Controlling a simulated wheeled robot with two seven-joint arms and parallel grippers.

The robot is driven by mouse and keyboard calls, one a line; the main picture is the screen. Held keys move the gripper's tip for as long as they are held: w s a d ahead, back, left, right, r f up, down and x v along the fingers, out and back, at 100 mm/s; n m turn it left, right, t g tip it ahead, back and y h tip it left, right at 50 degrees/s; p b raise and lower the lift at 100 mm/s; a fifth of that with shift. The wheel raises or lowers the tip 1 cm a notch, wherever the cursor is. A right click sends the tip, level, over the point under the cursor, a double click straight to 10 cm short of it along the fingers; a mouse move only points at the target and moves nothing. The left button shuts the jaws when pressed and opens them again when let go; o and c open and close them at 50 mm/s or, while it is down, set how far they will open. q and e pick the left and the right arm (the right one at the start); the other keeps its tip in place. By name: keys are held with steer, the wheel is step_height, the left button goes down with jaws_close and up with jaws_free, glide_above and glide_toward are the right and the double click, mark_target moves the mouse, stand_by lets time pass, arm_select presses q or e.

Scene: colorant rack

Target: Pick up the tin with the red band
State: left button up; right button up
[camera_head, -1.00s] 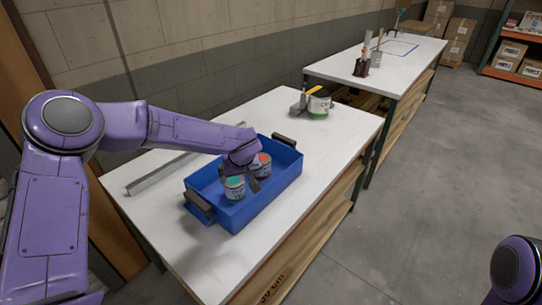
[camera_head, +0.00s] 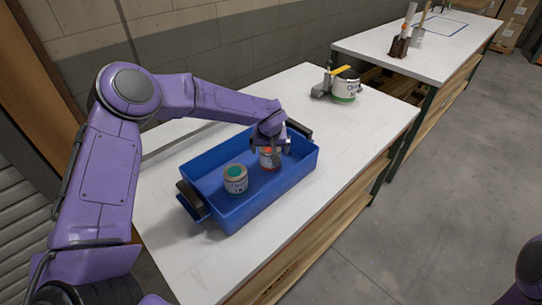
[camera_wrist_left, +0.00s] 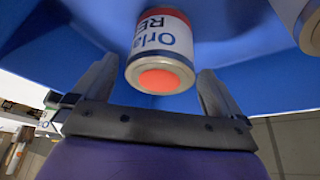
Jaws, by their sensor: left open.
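The tin with the red band (camera_head: 270,162) stands upright in the blue tray (camera_head: 268,200), toward its far end. My left gripper (camera_head: 271,148) is over it, open, with its fingers at either side of the tin's top. In the left wrist view the tin (camera_wrist_left: 163,45) shows its orange-red lid and white label between the two spread fingers (camera_wrist_left: 158,78), with gaps at both sides. Part of the tin is hidden by the gripper in the head view. My right gripper is not in view.
A tin with a green lid (camera_head: 236,179) stands nearer in the same tray. A larger tin with a green band (camera_head: 345,88) and a grey tool stand at the table's back. The white table (camera_head: 345,150) is clear right of the tray.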

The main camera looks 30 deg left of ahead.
arm_select(q)
steer(key=x, duration=0.4)
steer(key=shift+s+d+f+p, duration=0.1)
steer(key=shift+f+p, duration=0.25)
steer(key=c, duration=1.1)
steer(key=shift+o, duration=0.2)
steer(key=shift+r, duration=0.1)
